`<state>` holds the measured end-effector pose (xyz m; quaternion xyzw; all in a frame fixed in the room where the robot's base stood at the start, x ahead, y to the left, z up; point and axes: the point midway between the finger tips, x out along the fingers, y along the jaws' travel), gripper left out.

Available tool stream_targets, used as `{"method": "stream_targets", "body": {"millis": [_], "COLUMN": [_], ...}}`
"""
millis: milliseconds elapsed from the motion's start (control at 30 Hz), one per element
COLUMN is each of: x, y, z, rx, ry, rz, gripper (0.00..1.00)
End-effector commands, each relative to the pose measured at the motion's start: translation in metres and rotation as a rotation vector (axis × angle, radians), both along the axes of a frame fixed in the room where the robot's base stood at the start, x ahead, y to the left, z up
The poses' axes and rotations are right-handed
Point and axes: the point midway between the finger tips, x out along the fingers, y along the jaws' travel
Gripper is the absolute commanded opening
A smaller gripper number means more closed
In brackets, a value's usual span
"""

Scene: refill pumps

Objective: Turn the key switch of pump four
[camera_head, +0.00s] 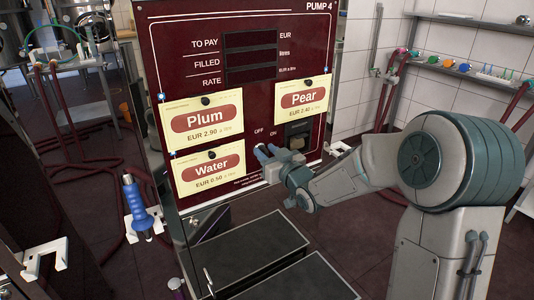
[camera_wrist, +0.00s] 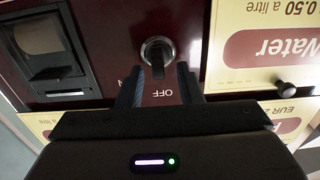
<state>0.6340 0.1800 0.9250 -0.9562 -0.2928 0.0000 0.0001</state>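Pump four (camera_head: 210,40) is a dark red panel marked PUMP 4. Its key switch (camera_wrist: 157,52) is a round metal collar with a dark key, seen upside down in the wrist view. The key lies in line with the OFF label; the ON label is mostly hidden behind a finger. My gripper (camera_wrist: 160,76) is open, with one blue-grey fingertip on each side of the key's lower end. I cannot tell whether either finger touches it. In the head view my gripper (camera_head: 264,151) is at the panel below OFF and ON, covering most of the switch.
Price cards for Plum (camera_head: 208,122), Pear (camera_head: 303,98) and Water (camera_head: 210,165) hang on the panel around the switch. A receipt slot (camera_head: 298,133) is just to its right. A blue nozzle (camera_head: 138,205) hangs at the left. Dark trays (camera_head: 250,250) stand below.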

Motion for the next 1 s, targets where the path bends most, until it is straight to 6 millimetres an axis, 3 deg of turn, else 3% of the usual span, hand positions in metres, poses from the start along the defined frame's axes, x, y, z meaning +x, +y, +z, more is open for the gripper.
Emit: {"method": "stream_targets", "body": {"millis": [67,167,200,633,1000], "x": [-0.0002,-0.0002,-0.0002,-0.0001,0.0017], "y": [-0.0001,-0.0003,-0.0002,-0.0006,-0.0033], "z": [0.0,0.0,0.0,0.0005,0.001], "rx": [0.0,0.0,0.0,0.044,0.271], "ry": [0.0,0.0,0.0,0.031,0.184], "rz": [0.0,0.0,0.0,0.001,0.001], "gripper": [0.33,0.05,0.0,0.0,0.0]}}
